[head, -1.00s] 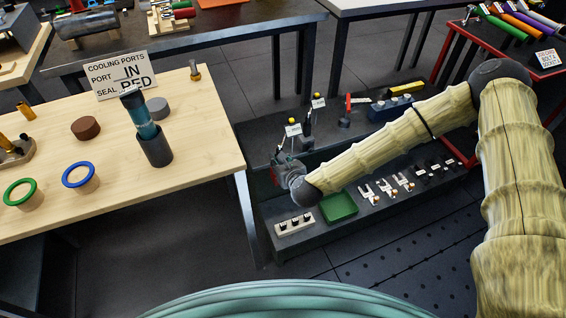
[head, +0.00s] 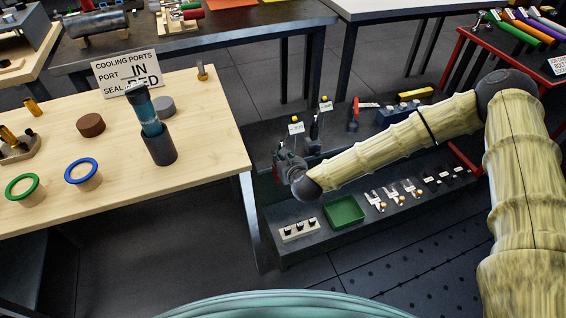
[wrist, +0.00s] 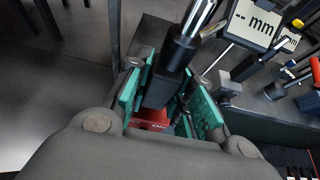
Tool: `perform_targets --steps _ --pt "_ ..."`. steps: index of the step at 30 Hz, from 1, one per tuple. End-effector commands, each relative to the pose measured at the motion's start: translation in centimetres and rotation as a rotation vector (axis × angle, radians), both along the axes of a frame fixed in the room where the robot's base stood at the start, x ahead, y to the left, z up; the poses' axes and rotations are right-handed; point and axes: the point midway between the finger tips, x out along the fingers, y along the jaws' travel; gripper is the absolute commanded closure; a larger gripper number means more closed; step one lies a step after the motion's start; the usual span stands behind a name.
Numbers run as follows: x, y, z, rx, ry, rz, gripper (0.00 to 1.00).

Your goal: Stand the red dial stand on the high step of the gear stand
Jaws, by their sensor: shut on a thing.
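My gripper (head: 280,164) is at the left end of the gear stand (head: 330,239), a dark two-step bench near the floor. In the wrist view its green-padded fingers (wrist: 168,108) are shut on the dial stand's dark block. A chrome post (wrist: 198,14) rises from that block. The red part of the dial stand (wrist: 150,118) shows between the fingers, with small light lettering. The block looks close to the left end of the high step (head: 345,146). Whether its underside touches the step is hidden by the fingers and my wrist.
Another dial stand with a "-- mm" display (wrist: 254,24) is close right of my gripper. A red-handled tool (head: 354,112) and a blue block (head: 394,113) are farther right. The low step holds a green tray (head: 344,211) and small parts. A wooden table (head: 215,150) stands left.

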Motion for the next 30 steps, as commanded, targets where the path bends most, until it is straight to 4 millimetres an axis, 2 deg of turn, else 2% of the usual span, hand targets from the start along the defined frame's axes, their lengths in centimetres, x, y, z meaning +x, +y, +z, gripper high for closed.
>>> perform_targets --steps 30 --pt "6.0 2.0 -1.8 0.001 -0.004 0.001 1.00"
